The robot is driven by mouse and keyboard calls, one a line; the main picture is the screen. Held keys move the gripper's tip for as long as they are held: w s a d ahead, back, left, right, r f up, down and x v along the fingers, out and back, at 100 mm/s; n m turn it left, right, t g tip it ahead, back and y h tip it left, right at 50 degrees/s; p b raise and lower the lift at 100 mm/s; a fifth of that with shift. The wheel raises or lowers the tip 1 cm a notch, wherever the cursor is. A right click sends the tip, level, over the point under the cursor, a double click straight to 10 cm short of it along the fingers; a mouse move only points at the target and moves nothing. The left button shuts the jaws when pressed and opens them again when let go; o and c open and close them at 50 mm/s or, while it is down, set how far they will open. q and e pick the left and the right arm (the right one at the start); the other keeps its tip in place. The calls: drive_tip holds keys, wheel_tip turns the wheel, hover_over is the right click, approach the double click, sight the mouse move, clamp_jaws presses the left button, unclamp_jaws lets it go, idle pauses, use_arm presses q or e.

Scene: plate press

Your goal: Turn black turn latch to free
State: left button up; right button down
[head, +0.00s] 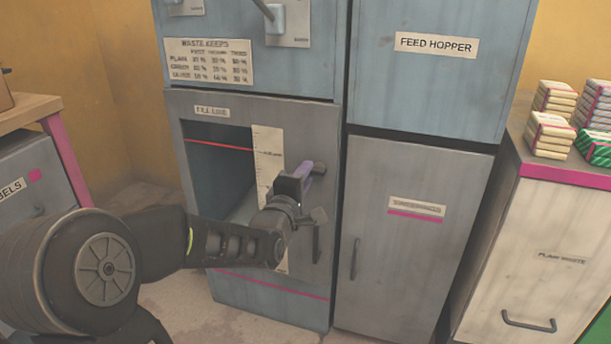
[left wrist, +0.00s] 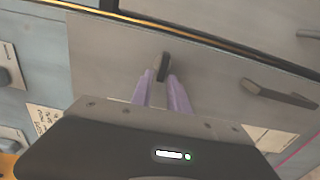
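The black turn latch (left wrist: 164,66) is a small dark bar on the grey door in the left wrist view. In the head view its dark end (head: 319,168) shows just past my fingers. My left gripper (head: 308,172) is at the upper right of the windowed door, reaching toward the latch. In the left wrist view its two purple fingers (left wrist: 160,77) stand apart, with the latch's near end between or just beyond their tips. A gap shows on the left side of the latch; contact on the right cannot be told. My right gripper is not in view.
The grey door (head: 222,111) labelled "FILL LINE" has an opening and a dark vertical handle (head: 316,243) below my gripper. The handle also shows in the left wrist view (left wrist: 280,94). A second grey door (head: 410,260) stands right. A cabinet (head: 540,230) with stacked packs is farther right.

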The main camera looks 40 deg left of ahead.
use_arm(q)
drive_tip(key=shift+o, duration=1.1)
drive_tip(key=b+v, duration=0.1)
drive_tip(key=v, duration=0.7)
drive_tip(key=shift+w, duration=0.15)
